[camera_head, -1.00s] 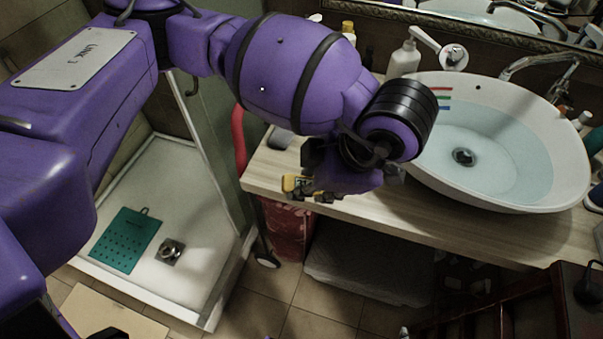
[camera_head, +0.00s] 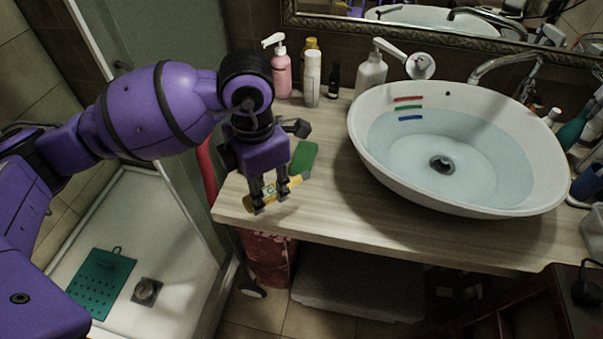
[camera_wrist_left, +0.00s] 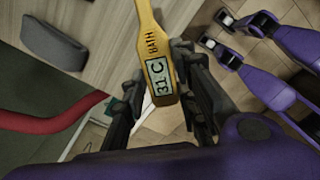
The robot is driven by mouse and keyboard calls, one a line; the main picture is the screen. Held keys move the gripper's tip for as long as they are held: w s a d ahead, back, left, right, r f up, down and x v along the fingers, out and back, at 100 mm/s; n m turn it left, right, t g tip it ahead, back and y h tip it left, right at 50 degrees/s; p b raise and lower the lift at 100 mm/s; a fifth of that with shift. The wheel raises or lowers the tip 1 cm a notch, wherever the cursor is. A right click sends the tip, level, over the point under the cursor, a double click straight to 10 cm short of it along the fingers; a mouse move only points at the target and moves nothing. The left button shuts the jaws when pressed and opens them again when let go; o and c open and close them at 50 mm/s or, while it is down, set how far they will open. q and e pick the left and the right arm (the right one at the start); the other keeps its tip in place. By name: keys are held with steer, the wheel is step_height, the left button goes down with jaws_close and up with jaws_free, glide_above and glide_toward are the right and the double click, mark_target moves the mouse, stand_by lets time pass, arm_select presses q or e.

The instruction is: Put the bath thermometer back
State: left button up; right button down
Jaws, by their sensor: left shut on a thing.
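The bath thermometer is a slim yellow stick (camera_head: 292,184) with a small display. In the left wrist view the thermometer (camera_wrist_left: 149,35) reads "BATH" and "31 C", and its narrow end runs out of the top of the picture. My left gripper (camera_head: 270,203) points down and is shut on the thermometer, with a finger on each side near the display. It is over the left front part of the wooden counter (camera_head: 335,215). I cannot tell how high the thermometer is above the counter. My right gripper is not in view.
A green and grey block (camera_head: 304,156) lies just behind the thermometer. The white basin (camera_head: 540,210) holds water, with red, green and blue strips on its inner wall. A pink pump bottle (camera_head: 281,75), a white bottle (camera_head: 312,80) and a soap dispenser (camera_head: 371,72) stand behind.

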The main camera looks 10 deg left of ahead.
mark_target(262, 190)
arm_select(q)
steer(key=w+f, duration=0.1)
steer(key=w+a+f, duration=0.1)
steer(key=f, duration=0.2)
steer(key=shift+w+a+f, duration=0.35)
steer(key=shift+w, duration=0.05)
steer(key=shift+w+a+f, duration=0.1)
steer(key=shift+w+f, duration=0.1)
steer(key=shift+f, duration=1.55)
steer(key=shift+f, duration=0.1)
steer(key=o, duration=1.2)
steer(key=shift+c, duration=0.2)
step_height(262, 190, up, 12)
